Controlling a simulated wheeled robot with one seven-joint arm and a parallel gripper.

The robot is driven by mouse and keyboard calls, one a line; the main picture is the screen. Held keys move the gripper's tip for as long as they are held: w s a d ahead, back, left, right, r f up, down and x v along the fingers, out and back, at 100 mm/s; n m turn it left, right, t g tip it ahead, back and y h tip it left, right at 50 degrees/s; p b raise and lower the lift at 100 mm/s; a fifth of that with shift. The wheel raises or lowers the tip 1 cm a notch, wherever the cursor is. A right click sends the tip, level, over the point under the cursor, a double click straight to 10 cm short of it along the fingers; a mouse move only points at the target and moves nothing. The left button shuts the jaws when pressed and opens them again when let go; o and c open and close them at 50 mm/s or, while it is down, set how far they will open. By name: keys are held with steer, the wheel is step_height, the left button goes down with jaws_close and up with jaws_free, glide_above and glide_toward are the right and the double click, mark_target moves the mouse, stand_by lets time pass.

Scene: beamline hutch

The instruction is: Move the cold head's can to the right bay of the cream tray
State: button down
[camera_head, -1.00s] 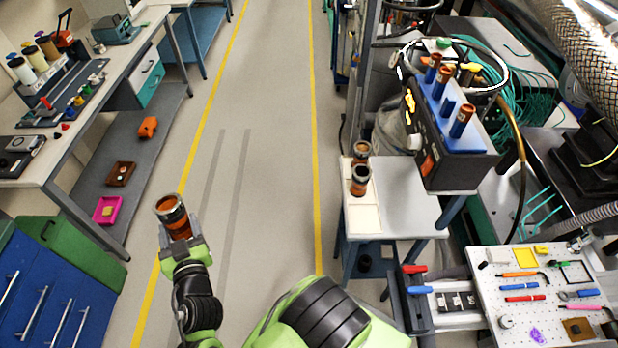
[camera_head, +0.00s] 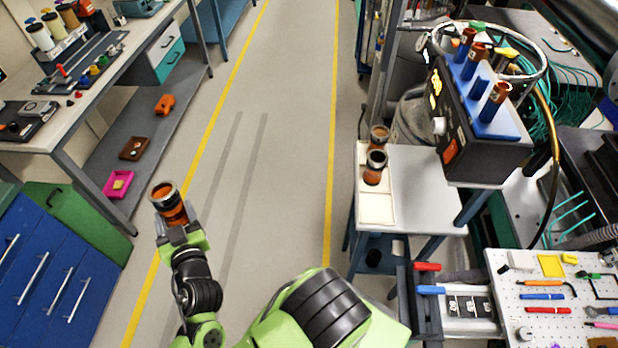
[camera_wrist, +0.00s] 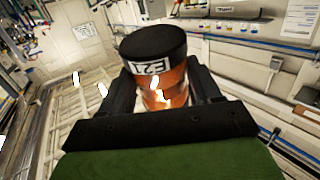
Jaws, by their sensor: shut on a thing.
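My gripper (camera_head: 177,226) is shut on a copper-orange can (camera_head: 169,203) with a dark rim, held up over the aisle floor at the left. In the wrist view the can (camera_wrist: 163,92) sits between the fingers, its black end with a white label facing the camera. The cream tray (camera_head: 376,209) lies along the left side of a small white table, well to the right of my gripper. Two similar cans, a rear one (camera_head: 379,136) and a nearer one (camera_head: 375,168), stand in the tray. Its near bay looks empty.
A black instrument with a blue rack (camera_head: 478,105) holding several copper cans stands behind the table (camera_head: 428,190). A pegboard of tools (camera_head: 545,290) is at the lower right. A workbench and blue drawers (camera_head: 45,255) line the left. The aisle floor (camera_head: 275,150) is clear.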

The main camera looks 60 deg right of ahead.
steer(key=w+f+n+y+b, duration=0.2)
steer(key=w+f+y+b, duration=0.15)
steer(key=f+b, duration=1.8)
steer(key=s+d+r+m+g+h, duration=0.1)
steer(key=d+r+m+g+h, duration=0.15)
steer(key=d+h, duration=0.45)
steer(key=s+d+r+m+g+h, duration=0.1)
steer(key=d+r+m+h, duration=0.2)
steer(key=d, duration=0.7)
step_height(320, 180, up, 11)
steer(key=m+g, duration=1.8)
steer(key=g, duration=0.7)
glide_above(372, 209)
steer(key=shift+h, duration=0.35)
step_height(372, 209, down, 10)
steer(key=shift+f+b, duration=0.15)
steer(key=shift+b, duration=1.1)
